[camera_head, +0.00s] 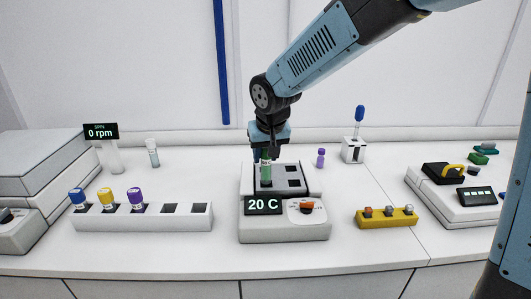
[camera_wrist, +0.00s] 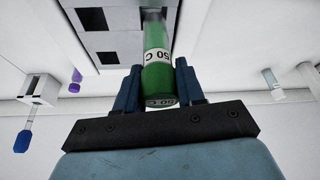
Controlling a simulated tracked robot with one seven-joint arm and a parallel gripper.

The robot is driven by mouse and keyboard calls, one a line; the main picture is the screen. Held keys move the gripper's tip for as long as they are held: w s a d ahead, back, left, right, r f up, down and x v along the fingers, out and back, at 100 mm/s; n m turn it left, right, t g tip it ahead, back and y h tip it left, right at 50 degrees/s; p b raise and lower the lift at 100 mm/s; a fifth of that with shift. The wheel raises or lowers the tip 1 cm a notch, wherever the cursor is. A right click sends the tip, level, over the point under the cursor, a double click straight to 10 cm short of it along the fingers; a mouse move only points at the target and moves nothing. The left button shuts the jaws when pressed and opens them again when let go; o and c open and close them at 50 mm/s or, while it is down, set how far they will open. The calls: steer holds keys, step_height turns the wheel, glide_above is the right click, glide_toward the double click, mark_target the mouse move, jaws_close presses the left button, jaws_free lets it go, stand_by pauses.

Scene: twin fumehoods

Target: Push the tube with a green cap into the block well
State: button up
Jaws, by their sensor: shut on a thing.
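The green-capped tube (camera_wrist: 158,72) is between the two fingers of my gripper (camera_wrist: 158,88) in the wrist view, with "50 C" lettering on its cap. In the head view the tube (camera_head: 266,168) points down at the left side of the block's dark top, with my gripper (camera_head: 267,150) above it. The heating block (camera_head: 285,230) shows "20 C" on its display and has an orange knob. In the wrist view the tube's far end meets a well of the block (camera_wrist: 115,14); how deep it sits is hidden. Other square wells beside it look empty.
A white rack (camera_head: 140,222) with blue, yellow and purple-capped tubes stands left. A purple-capped vial (camera_head: 320,158) and a white holder with a blue-topped tool (camera_head: 353,150) are behind right. A yellow rack (camera_head: 386,218) stands right. The front bench is clear.

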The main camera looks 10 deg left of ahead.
mark_target(266, 172)
steer(key=shift+f, duration=3.2)
steer(key=o, duration=1.1)
steer(key=shift+r, duration=0.1)
steer(key=v, duration=1.3)
steer(key=shift+s+r, duration=0.15)
steer(key=shift+r, duration=0.05)
